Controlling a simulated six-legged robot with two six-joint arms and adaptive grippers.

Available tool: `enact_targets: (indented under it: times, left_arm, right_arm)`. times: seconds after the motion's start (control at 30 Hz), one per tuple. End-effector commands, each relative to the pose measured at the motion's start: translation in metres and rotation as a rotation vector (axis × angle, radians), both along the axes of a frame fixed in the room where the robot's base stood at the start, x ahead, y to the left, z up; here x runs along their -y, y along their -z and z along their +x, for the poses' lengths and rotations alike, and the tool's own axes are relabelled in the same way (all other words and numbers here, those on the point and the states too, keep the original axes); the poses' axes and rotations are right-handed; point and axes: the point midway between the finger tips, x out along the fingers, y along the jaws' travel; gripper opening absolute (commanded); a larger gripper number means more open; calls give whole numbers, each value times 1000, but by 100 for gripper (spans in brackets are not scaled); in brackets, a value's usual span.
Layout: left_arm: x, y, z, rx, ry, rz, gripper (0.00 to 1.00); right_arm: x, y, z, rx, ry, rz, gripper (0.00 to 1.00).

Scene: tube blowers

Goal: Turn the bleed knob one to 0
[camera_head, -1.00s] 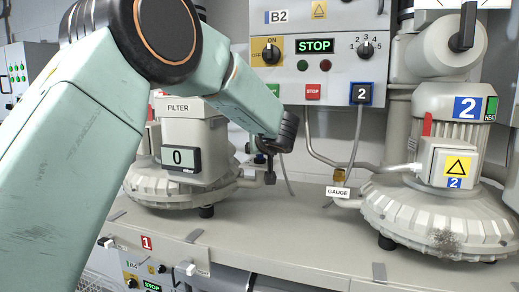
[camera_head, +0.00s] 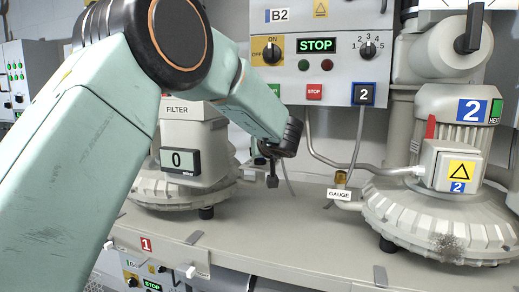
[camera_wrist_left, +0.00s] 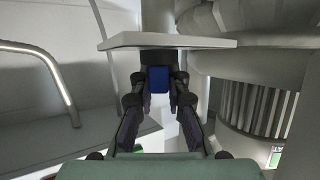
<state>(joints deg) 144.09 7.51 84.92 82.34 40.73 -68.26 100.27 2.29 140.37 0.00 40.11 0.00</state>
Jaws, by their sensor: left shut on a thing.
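My left arm comes in from the left in the head view and covers much of blower one. Its gripper is largely hidden there behind the wrist. In the left wrist view my left gripper (camera_wrist_left: 159,88) has its dark fingers on both sides of a small blue piece (camera_wrist_left: 158,78), just under a pale plate (camera_wrist_left: 170,40). It is shut on this piece. I cannot tell for sure whether this is bleed knob one. A display (camera_head: 180,161) on the filter housing (camera_head: 192,131) reads 0. My right gripper is not in view.
Blower two (camera_head: 440,220) stands at the right with a gauge label (camera_head: 339,195) beside it. A bent metal pipe (camera_wrist_left: 60,88) shows left in the wrist view. Open bench (camera_head: 290,240) lies between the blowers.

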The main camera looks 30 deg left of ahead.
Motion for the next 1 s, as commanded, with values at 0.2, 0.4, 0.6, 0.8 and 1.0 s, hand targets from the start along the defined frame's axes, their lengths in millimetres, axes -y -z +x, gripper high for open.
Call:
enact_targets:
  times: [0.2,0.4,0.6,0.8,1.0]
  left_arm:
    - [2,-7,1,1,-84,4,0]
    - [1,-6,1,4,-193,4,0]
    - [1,-5,1,6,-322,5,0]
    - [1,-4,0,6,-441,4,0]
    - [0,-5,-1,5,-526,4,0]
  right_arm:
    - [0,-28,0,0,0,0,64]
    - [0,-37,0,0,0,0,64]
    - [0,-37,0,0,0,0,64]
    - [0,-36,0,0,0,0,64]
    - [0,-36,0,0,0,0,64]
